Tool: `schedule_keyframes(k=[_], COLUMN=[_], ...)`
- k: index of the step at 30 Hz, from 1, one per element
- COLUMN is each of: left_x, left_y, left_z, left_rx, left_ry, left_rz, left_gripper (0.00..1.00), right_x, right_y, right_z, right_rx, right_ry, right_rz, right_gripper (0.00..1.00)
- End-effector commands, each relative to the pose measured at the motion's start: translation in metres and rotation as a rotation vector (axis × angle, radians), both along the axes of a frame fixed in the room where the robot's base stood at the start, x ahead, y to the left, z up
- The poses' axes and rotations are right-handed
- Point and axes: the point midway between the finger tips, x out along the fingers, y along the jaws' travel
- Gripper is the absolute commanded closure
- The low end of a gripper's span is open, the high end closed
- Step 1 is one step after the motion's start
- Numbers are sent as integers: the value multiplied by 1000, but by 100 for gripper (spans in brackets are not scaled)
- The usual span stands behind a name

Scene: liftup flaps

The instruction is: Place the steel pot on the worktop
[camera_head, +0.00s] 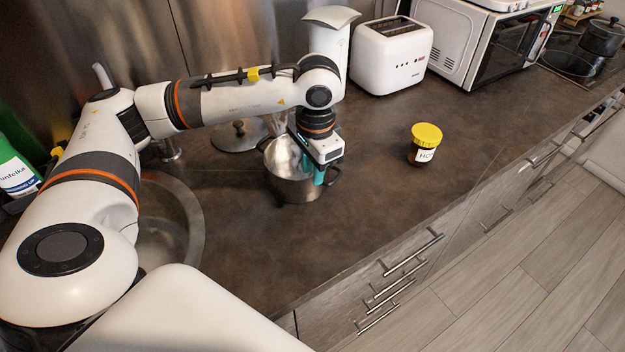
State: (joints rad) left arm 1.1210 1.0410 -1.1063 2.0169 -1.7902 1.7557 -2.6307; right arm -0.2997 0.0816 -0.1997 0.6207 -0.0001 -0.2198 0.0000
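The steel pot (290,187) is upright at the worktop (400,205), right of the sink; I cannot tell whether its base touches the surface. It has a dark handle on each side, and its inside is partly hidden by my gripper. My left gripper (318,174) points down at the pot's right rim, close to the right handle. Its teal fingers overlap the rim, and the gap between them is too small to judge. My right gripper is not in view.
A round lid (238,136) lies behind the pot. A jar with a yellow lid (424,145) stands to the right. A white toaster (391,58) and a microwave (475,45) stand at the back. The sink (170,225) is at the left. The worktop in front of the pot is clear.

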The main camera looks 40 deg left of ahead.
Motion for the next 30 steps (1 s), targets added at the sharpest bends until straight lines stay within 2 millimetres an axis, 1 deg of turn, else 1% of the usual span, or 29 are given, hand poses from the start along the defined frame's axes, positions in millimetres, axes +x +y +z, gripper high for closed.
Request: schedule_keyframes(k=[1, 3, 6, 9, 12, 17, 30], left_x=[1, 1, 0, 0, -1, -2, -2], left_y=[-1, -2, -3, -4, -4, -4, -4], left_z=[11, 27, 46, 61, 71, 77, 76], left_rx=[-1, -2, -1, -1, -1, 0, 0], left_ry=[-7, -7, -5, -4, -2, -1, 0], left_rz=[-1, -2, -2, -1, -1, -2, -1], left_gripper=[73, 73, 73, 73, 73, 73, 73], right_x=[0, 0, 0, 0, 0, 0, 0], right_y=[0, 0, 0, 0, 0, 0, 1], right_z=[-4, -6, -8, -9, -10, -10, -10], right_rx=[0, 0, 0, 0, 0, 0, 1], right_ry=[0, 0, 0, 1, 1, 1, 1], right_rz=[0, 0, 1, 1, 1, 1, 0], right_gripper=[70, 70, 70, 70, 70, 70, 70])
